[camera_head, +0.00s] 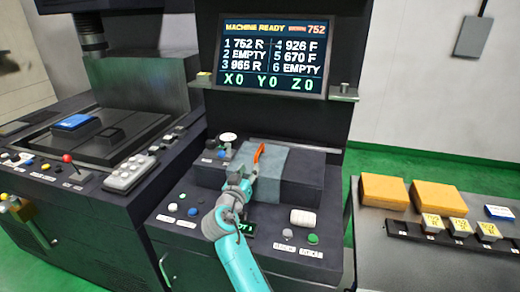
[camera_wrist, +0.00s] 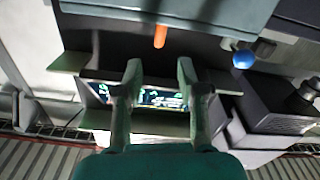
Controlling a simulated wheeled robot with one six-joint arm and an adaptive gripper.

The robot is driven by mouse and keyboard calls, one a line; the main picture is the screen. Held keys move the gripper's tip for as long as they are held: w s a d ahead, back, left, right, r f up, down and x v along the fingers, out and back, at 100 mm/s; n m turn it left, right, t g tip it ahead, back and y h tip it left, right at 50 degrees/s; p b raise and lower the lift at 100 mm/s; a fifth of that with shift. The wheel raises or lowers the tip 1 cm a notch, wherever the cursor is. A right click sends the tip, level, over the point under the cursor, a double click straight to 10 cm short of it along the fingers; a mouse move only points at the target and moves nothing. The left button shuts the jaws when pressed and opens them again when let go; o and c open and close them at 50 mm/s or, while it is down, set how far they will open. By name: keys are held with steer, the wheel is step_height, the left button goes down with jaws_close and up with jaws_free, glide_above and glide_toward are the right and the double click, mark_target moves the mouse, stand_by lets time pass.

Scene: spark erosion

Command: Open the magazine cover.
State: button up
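The magazine cover (camera_head: 268,165) looks like a grey-blue panel over the dark block on the machine's console. An orange handle (camera_head: 258,153) sticks up at its left side. In the wrist view, a grey-blue surface, seemingly the cover (camera_wrist: 200,14), fills the top, with the orange handle (camera_wrist: 160,36) hanging from its edge. My gripper (camera_head: 252,173) is by the cover's left side, just below the handle in the head view. In the wrist view my gripper (camera_wrist: 159,72) has its fingers apart with nothing held between them; the handle lies beyond the tips, apart from them.
The screen (camera_head: 272,55) stands behind the console and reads MACHINE READY. Buttons and a white roll-like object (camera_head: 303,218) lie at the console's front. A side table (camera_head: 380,255) at right holds orange blocks (camera_head: 384,191) and a rack of small pieces. A control panel (camera_head: 128,172) is at left.

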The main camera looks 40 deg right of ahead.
mark_target(255, 158)
steer(key=x, duration=1)
steer(key=shift+w+d, duration=0.2)
steer(key=shift+d, duration=0.1)
jaws_close()
